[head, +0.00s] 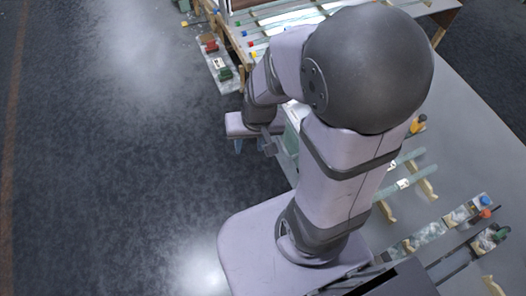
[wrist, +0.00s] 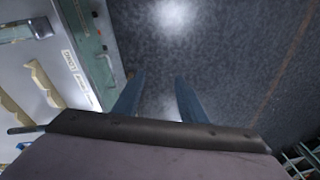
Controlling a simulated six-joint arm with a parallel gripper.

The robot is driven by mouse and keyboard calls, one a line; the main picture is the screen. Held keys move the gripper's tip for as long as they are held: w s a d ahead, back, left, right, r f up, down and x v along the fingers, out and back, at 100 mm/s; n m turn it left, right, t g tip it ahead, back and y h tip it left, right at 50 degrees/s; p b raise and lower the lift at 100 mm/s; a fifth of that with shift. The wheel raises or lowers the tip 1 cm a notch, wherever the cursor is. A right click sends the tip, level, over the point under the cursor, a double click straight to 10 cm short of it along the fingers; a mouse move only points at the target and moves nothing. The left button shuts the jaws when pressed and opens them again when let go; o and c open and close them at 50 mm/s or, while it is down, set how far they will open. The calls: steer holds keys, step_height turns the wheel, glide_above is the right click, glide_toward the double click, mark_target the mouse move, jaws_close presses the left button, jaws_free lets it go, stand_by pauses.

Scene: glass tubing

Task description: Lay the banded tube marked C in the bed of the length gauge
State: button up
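My gripper (head: 250,146) hangs past the table's left edge in the head view, over the dark floor. In the wrist view its two blue fingers (wrist: 158,98) stand apart with nothing between them. A green fixture with white labels (wrist: 88,50) runs along the table edge in the wrist view; one label seems to read LONG, so it may be the length gauge. Part of it shows in the head view (head: 291,141) beside my arm. Pale tubes with white labels (head: 404,184) lie on wooden supports right of my arm. I cannot read a C on any tube.
A rack with several colour-tipped rods (head: 290,18) stands at the top. A tray with red and green pieces (head: 217,62) is left of it. Clamp-like fixtures with blue, orange and green knobs (head: 470,212) stand at lower right. Wooden supports (wrist: 45,82) show in the wrist view.

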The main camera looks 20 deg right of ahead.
steer(key=s+d+r+n+g+h, duration=0.1)
steer(key=s+r+n+g, duration=0.1)
steer(key=s, duration=0.3)
steer(key=shift+s+d+r+n, duration=0.2)
steer(key=shift+d+r+n, duration=0.1)
steer(key=shift+r, duration=0.15)
steer(key=shift+a, duration=0.1)
